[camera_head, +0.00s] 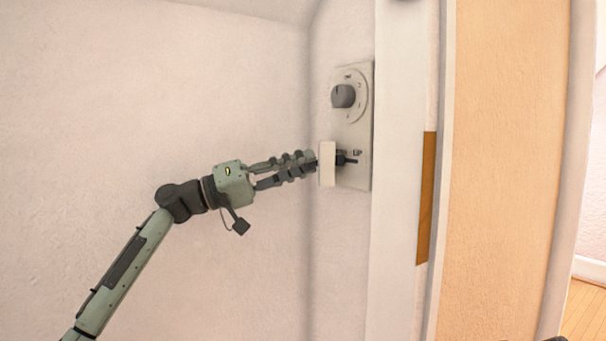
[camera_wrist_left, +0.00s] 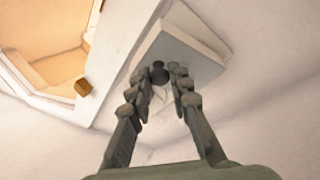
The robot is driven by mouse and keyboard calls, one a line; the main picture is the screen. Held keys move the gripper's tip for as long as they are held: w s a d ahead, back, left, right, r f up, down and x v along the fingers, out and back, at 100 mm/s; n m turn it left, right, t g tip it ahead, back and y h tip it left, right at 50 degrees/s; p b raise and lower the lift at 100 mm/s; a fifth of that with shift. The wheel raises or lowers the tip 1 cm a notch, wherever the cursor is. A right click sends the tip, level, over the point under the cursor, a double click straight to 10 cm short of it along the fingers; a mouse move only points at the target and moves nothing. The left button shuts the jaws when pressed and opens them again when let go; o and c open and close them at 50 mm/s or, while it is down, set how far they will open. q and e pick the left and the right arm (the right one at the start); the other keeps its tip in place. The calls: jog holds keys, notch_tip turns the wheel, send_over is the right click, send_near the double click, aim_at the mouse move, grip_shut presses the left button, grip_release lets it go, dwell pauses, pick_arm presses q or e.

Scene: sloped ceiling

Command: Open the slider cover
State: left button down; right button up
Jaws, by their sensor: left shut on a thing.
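A pale wall plate (camera_head: 350,115) is on the narrow wall, with a grey round dial (camera_head: 344,96) at its upper part. Lower on the plate, a beige upright slider cover (camera_head: 327,165) stands out on the left side, beside a small dark slider handle (camera_head: 347,160). My left gripper (camera_head: 312,163) reaches in from the left and is shut on the slider cover, with its fingertips at the cover's left edge. The left wrist view shows the fingers (camera_wrist_left: 161,78) in front of a pale panel, with a dark round knob between the tips. The exact contact is hidden.
A white door frame (camera_head: 397,180) stands just right of the plate, with a brass-coloured strip (camera_head: 426,198) on its edge. An orange-tan panel (camera_head: 500,170) lies further right. The wall on the left is bare and free.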

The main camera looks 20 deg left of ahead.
pick_arm(q)
jog(key=c, duration=1.4)
grip_release()
jog(key=shift+o, duration=0.2)
jog(key=v, duration=0.7)
jog(key=shift+a, duration=0.25)
jog(key=shift+s, duration=0.1)
